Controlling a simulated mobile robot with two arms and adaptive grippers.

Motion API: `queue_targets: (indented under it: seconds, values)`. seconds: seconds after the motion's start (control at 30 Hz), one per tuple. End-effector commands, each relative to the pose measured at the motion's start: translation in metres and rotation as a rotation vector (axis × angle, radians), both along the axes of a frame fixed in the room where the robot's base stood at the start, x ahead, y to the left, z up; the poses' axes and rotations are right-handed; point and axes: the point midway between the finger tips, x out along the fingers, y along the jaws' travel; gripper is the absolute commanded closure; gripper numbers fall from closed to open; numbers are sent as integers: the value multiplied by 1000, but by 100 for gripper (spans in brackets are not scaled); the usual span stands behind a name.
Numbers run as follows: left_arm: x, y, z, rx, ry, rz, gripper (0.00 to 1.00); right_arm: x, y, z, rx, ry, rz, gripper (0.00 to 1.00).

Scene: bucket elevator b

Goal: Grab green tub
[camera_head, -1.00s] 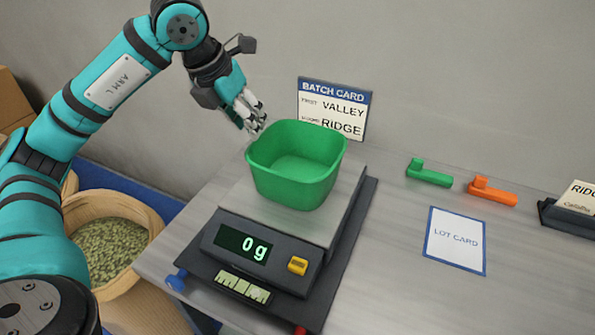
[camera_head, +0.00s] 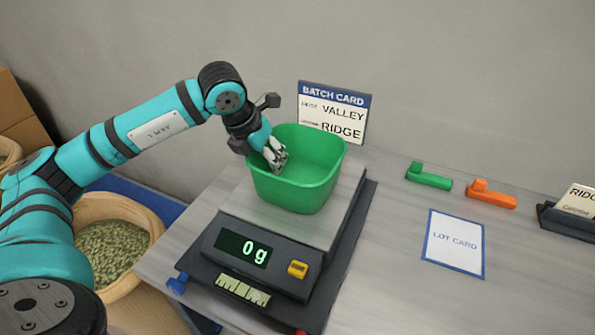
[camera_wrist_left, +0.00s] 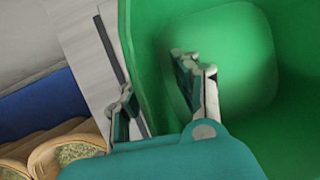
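The green tub (camera_head: 305,187) stands upright and empty on the scale's plate (camera_head: 262,204). My left gripper (camera_head: 274,158) is at the tub's left rim, its fingers pointing down. In the left wrist view, the gripper (camera_wrist_left: 160,82) is open, with one finger outside the tub (camera_wrist_left: 285,40) and the other over its inside. The tub's left wall lies between the fingers. Whether either finger touches the wall cannot be told. The scale's display (camera_head: 242,248) reads 0 g. My right gripper is not in view.
A batch card (camera_head: 333,110) stands behind the tub. Green (camera_head: 428,177) and orange (camera_head: 491,195) handled pieces and a lot card (camera_head: 454,242) lie to the right on the table. A sack of green beans (camera_head: 112,243) is at left. The table's front right is clear.

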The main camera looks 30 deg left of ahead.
Motion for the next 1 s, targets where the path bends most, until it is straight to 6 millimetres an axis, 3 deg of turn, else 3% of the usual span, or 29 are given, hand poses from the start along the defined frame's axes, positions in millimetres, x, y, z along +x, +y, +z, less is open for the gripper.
queue_targets:
  seconds: [0.1, 0.37, 1.0]
  values:
    - [0, 0, 0, 0, 0, 0, 69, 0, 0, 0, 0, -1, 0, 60]
    - [0, 0, 1, 0, 0, 0, 100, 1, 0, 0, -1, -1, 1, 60]
    - [0, 0, 2, 0, -2, 0, 100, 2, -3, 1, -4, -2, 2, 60]
